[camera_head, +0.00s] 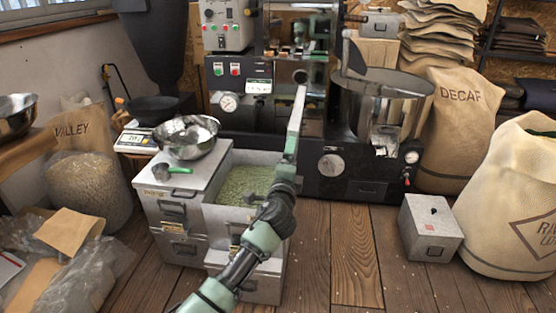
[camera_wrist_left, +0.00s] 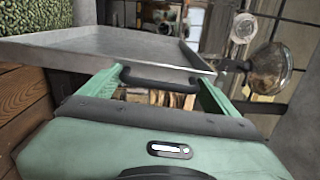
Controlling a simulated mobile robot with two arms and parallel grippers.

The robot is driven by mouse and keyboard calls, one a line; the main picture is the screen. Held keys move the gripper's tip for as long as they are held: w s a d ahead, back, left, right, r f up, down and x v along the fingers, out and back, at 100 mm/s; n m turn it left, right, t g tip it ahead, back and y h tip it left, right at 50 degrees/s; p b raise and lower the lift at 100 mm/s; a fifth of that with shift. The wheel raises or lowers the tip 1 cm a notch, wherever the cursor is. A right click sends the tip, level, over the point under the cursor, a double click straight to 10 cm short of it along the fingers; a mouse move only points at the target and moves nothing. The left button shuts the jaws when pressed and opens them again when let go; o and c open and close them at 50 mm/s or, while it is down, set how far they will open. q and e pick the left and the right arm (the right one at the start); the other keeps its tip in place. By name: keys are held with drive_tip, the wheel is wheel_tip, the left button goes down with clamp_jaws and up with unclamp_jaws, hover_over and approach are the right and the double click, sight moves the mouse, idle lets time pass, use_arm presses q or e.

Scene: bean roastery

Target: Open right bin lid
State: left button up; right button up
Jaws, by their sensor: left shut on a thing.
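The right bin (camera_head: 215,225) stands open in the head view, with greenish beans (camera_head: 245,183) inside. Its grey lid (camera_head: 297,115) is raised nearly upright, seen almost edge-on at the bin's right side. My left gripper (camera_head: 286,184) is at the lid. In the left wrist view, the lid (camera_wrist_left: 110,42) spans the area ahead of the fingers, and its black handle (camera_wrist_left: 158,80) lies between the two green fingers of my left gripper (camera_wrist_left: 155,92). The beans also show at the upper left there (camera_wrist_left: 30,28). My right gripper is not in view.
The left bin (camera_head: 160,195) is closed, with a metal bowl (camera_head: 186,137) and a green scoop (camera_head: 170,172) on top. The roaster (camera_head: 345,165) stands behind. A small grey box (camera_head: 430,230) and sacks stand to the right. Wooden floor between is clear.

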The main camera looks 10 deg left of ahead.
use_arm(q)
drive_tip(key=shift+d+f, duration=0.45)
drive_tip(key=shift+f, duration=0.05)
drive_tip(key=o, duration=1.8)
drive_tip(key=s, duration=0.2)
drive_tip(key=s+p, duration=0.1)
drive_tip(key=s, duration=0.2)
drive_tip(key=s+p, duration=0.1)
drive_tip(key=s, duration=0.2)
drive_tip(key=shift+a+r, duration=0.15)
drive_tip(key=shift+r, duration=0.1)
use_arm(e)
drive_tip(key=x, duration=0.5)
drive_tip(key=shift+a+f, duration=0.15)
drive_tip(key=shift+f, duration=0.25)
